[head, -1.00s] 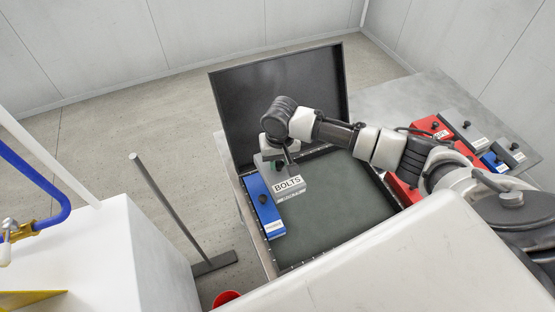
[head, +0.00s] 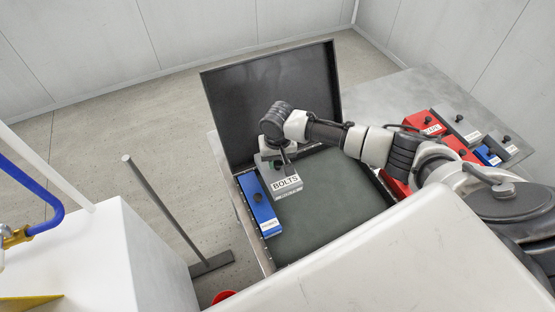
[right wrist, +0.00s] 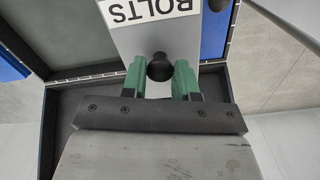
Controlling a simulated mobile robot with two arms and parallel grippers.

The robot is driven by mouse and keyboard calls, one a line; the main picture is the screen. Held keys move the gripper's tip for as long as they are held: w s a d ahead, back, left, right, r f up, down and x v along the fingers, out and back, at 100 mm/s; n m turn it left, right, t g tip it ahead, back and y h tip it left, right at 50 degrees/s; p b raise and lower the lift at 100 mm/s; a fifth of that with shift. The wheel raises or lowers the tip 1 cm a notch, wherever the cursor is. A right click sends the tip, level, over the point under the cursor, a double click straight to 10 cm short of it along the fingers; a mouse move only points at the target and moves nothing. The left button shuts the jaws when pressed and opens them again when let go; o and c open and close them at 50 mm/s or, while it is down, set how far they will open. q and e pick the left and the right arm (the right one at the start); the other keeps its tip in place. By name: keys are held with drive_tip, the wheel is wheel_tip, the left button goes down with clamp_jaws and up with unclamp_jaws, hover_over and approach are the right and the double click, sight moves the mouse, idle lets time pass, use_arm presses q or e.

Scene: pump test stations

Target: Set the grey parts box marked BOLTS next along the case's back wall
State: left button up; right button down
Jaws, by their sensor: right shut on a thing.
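The grey parts box marked BOLTS (head: 288,190) is inside the open black case, near its back left corner. My right gripper (right wrist: 160,80) is shut on the box's black knob, with a green finger on each side. The box (right wrist: 155,38) hangs at or just above the case floor (head: 335,195); I cannot tell if it touches. A blue box (head: 258,203) stands along the case's left wall, just left of the BOLTS box; it also shows in the right wrist view (right wrist: 214,35). The raised lid (head: 270,105) stands behind the back wall. My left gripper is not in view.
On the bench (head: 385,92) right of the case stand red boxes (head: 425,121), grey boxes (head: 460,128) and a small blue box (head: 486,155). The case floor right of the BOLTS box is clear. A grey post (head: 165,208) stands on the floor at the left.

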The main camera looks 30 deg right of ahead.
sight(277, 172)
wheel_tip(277, 172, down, 3)
drive_tip(key=b, duration=0.3)
drive_tip(key=shift+f, duration=0.2)
drive_tip(key=shift+r+p, duration=0.4)
drive_tip(key=shift+p, duration=0.05)
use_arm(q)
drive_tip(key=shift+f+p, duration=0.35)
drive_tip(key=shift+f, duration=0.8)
use_arm(e)
drive_tip(key=shift+f, duration=0.3)
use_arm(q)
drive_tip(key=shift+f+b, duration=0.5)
use_arm(e)
drive_tip(key=shift+f, duration=1.45)
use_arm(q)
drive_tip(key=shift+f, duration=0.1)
use_arm(e)
drive_tip(key=shift+f, duration=0.25)
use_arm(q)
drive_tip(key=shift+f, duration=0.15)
use_arm(e)
drive_tip(key=shift+f, duration=0.35)
use_arm(q)
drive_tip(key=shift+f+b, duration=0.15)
drive_tip(key=shift+b, duration=0.25)
use_arm(e)
drive_tip(key=shift+f, duration=0.55)
